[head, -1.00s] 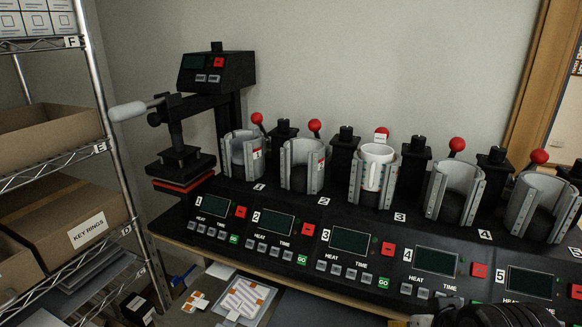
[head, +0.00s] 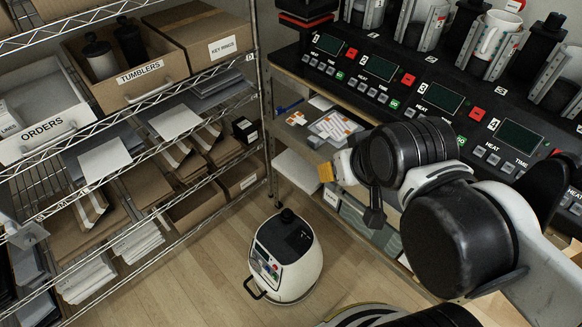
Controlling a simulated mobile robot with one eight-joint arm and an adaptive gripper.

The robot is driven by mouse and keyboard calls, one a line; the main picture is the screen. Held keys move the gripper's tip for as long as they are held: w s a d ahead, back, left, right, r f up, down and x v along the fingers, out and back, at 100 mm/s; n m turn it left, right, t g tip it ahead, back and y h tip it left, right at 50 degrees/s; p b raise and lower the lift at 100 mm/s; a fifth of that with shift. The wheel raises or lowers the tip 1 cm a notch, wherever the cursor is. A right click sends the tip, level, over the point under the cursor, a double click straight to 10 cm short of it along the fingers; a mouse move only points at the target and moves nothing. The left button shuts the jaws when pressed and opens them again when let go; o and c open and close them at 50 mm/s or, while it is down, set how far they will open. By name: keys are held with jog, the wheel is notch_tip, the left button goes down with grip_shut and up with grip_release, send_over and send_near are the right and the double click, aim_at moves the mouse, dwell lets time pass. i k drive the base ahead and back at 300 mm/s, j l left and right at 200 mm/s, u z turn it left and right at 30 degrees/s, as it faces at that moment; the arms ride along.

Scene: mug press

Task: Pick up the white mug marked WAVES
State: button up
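A white mug (head: 492,35) stands upright in one of the grey clamp holders of the mug press (head: 440,95), at the upper right of the head view. Its handle shows, but any marking on it cannot be read. My gripper (head: 357,188) is at the end of my dark arm, right of centre, in front of the press bench. It is well apart from the mug, lower and to the left in the picture. My wrist hides much of the gripper, so its opening is unclear.
A wire shelf (head: 150,100) at the left holds boxes, including one marked TUMBLERS (head: 135,65) and one marked ORDERS (head: 45,125). A white rounded machine (head: 285,262) with a black top stands on the floor. Wooden floor (head: 190,280) around it is partly clear.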

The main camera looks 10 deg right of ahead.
aim_at(497, 23)
jog(key=z, duration=1.3)
